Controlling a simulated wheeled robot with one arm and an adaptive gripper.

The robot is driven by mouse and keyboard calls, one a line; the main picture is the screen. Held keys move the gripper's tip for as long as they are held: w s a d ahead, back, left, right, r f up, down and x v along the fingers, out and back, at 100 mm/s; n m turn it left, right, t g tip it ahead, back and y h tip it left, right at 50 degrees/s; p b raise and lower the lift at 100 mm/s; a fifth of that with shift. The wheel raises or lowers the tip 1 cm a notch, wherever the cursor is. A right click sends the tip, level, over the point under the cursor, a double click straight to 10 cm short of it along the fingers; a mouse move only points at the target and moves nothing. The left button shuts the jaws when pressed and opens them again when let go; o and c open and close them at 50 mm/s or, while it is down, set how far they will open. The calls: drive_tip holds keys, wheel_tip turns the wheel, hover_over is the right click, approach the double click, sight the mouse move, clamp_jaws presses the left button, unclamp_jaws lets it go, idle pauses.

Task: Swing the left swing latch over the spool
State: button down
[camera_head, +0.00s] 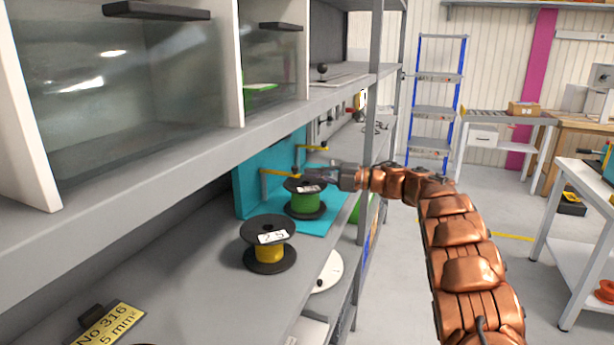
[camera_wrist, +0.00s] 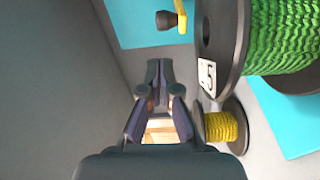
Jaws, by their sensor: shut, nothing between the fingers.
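The left swing latch (camera_head: 275,172) is a yellow bar standing out from the teal panel (camera_head: 248,188), with its free end near the green spool's top. The green spool (camera_head: 304,200) has black flanges and stands upright on the teal base; it fills the upper right of the wrist view (camera_wrist: 280,40). My gripper (camera_head: 312,174) is shut and empty, at the spool's upper flange in the head view. The wrist view shows the closed fingers (camera_wrist: 158,75) apart from a yellow latch end with a dark knob (camera_wrist: 167,20). Contact in the head view cannot be told.
A second yellow latch (camera_head: 312,147) stands farther back on the panel. A yellow spool (camera_head: 268,253) stands on the grey shelf in front of the teal base. The upper shelf edge (camera_head: 200,135) runs overhead. A grey upright (camera_head: 371,140) stands beside my arm.

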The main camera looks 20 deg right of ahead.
drive_tip(key=d, duration=0.7)
drive_tip(key=shift+w, duration=0.35)
drive_tip(key=shift+f, duration=0.1)
